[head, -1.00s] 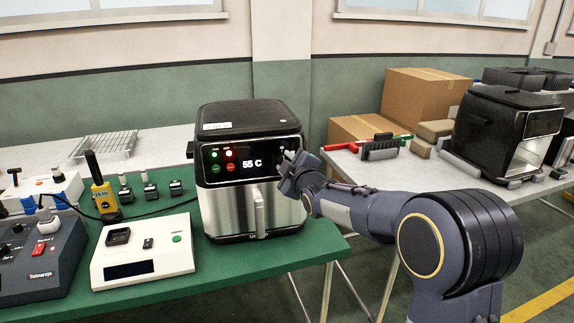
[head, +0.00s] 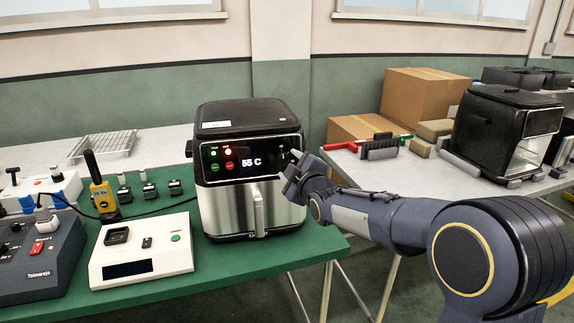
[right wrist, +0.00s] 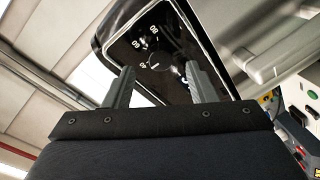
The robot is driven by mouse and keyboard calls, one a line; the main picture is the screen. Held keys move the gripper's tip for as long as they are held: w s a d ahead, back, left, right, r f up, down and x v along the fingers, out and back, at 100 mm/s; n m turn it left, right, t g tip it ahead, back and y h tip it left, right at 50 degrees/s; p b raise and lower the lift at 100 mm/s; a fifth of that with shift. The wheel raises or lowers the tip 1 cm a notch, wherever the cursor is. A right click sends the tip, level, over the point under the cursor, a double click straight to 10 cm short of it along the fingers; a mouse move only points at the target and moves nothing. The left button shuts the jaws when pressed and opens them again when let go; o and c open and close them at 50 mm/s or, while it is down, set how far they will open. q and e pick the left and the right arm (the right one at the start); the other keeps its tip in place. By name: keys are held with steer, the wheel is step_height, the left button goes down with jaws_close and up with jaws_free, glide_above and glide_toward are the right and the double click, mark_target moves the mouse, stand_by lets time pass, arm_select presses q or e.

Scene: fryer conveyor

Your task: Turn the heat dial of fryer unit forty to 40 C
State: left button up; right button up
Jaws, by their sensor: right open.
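The fryer unit (head: 225,208) stands on the green table, black on top with a steel front and a vertical handle. Its display (head: 251,163) reads 55 C. My right gripper (head: 291,157) is at the right end of the black panel and hides part of it. In the right wrist view, the dark round heat dial (right wrist: 157,58) shows with a white mark and numbers around its left side. The open fingers of my right gripper (right wrist: 160,84) point at the panel, one on each side below the dial. They look apart from it. My left gripper is not in view.
A white device (head: 143,262) and a dark control box (head: 40,265) sit left of the fryer, with a yellow handheld unit (head: 103,197) behind. A second black fryer (head: 490,130) and cardboard boxes (head: 425,98) stand on the right table. A gap separates the tables.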

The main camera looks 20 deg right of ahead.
steer(key=shift+s+d+r, duration=0.1)
steer(key=shift+s, duration=0.95)
steer(key=shift+s+d+r, duration=0.1)
steer(key=shift+s, duration=0.9)
